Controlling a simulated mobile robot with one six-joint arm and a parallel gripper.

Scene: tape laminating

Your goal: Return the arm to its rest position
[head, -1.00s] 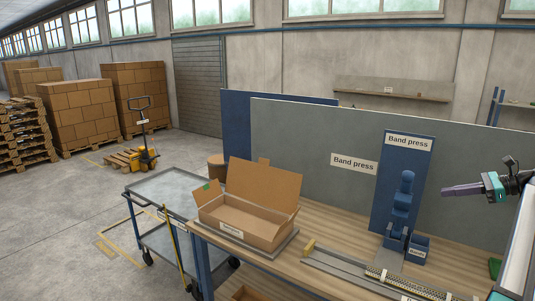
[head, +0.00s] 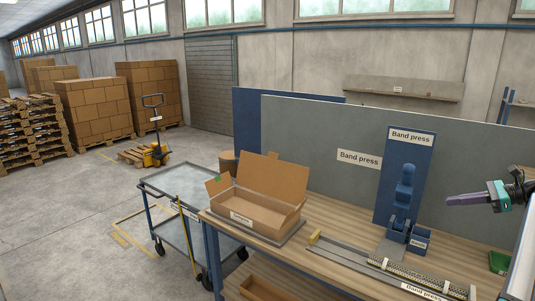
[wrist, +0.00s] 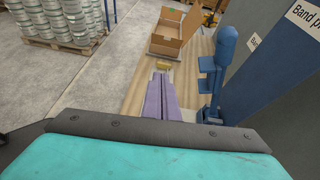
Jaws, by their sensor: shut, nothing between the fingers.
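My gripper (head: 452,200) is at the right edge of the head view, raised above the right end of the workbench (head: 335,213). Its purple fingers point left and are closed together with nothing between them. In the wrist view the closed fingers (wrist: 162,100) reach forward over the bench, with the turquoise gripper body at the bottom. My arm behind the gripper is mostly cut off by the right edge of the head view.
A blue band press (head: 403,195) stands left of my gripper, before a grey partition (head: 300,135). A long rail fixture (head: 385,272) lies along the bench front. An open cardboard box (head: 256,213) sits at the bench's left end, beside a trolley (head: 190,184). Air around the gripper looks clear.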

